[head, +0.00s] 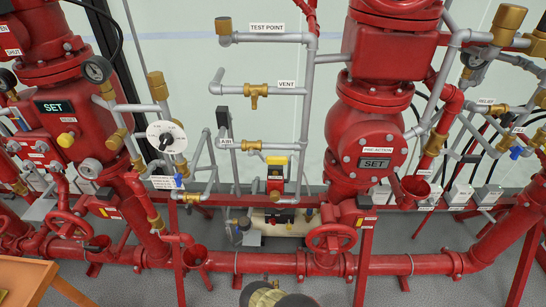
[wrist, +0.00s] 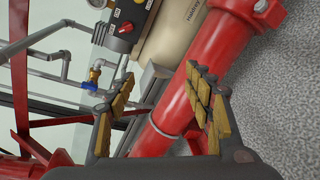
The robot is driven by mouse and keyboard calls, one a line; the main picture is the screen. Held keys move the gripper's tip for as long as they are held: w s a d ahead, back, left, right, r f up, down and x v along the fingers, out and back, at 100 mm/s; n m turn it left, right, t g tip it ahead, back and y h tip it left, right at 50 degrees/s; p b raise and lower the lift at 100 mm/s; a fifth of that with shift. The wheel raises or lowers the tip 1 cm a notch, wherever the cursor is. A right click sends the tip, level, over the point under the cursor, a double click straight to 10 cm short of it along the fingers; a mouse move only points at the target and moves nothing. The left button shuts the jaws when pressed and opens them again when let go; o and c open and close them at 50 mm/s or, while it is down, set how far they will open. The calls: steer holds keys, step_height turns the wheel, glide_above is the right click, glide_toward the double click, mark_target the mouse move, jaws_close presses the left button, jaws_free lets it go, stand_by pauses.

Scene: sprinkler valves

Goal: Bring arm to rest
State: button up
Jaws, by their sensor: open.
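My gripper (wrist: 161,78) shows in the wrist view with its two dark fingers and yellow-brown pads spread wide apart. Nothing is between the pads. A thick red pipe (wrist: 209,60) runs diagonally behind the fingers; I cannot tell the exact gap to it. In the head view, part of my arm shows at the bottom edge, in front of the low horizontal red pipe (head: 215,262). The fingers cannot be made out clearly there.
A red handwheel (head: 331,239) and the SET valve body (head: 366,145) stand centre right. A cream tank (wrist: 172,45) lies behind the pipe. Grey pipes with brass fittings (head: 255,90) rise behind. A wooden surface (head: 25,280) is at lower left. Grey floor (wrist: 285,75) is clear at right.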

steer(key=s+f+m+g, duration=0.5)
steer(key=s+f+g, duration=0.2)
steer(key=s+f, duration=0.3)
steer(key=s+a+r+m+g, duration=0.2)
steer(key=a+r+m+g, duration=0.2)
steer(key=r+m+g, duration=0.3)
step_height(320, 180, up, 35)
steer(key=d+m+g+p, duration=0.2)
steer(key=m+g+p, duration=0.1)
steer(key=m, duration=0.2)
steer(key=s+d+r+m+t+p, duration=0.1)
steer(key=s+d+r, duration=0.3)
steer(key=r, duration=1.2)
steer(key=s+d+r+m+t+p, duration=0.1)
steer(key=s+d+r+m+t, duration=0.2)
steer(key=d+r, duration=0.8)
steer(key=s+d+r+m+t+p, duration=0.2)
steer(key=s+d+r, duration=0.4)
steer(key=r, duration=1.7)
steer(key=shift+s+d+t+y, duration=0.15)
steer(key=shift+d+t+y, duration=0.2)
steer(key=shift+d, duration=0.35)
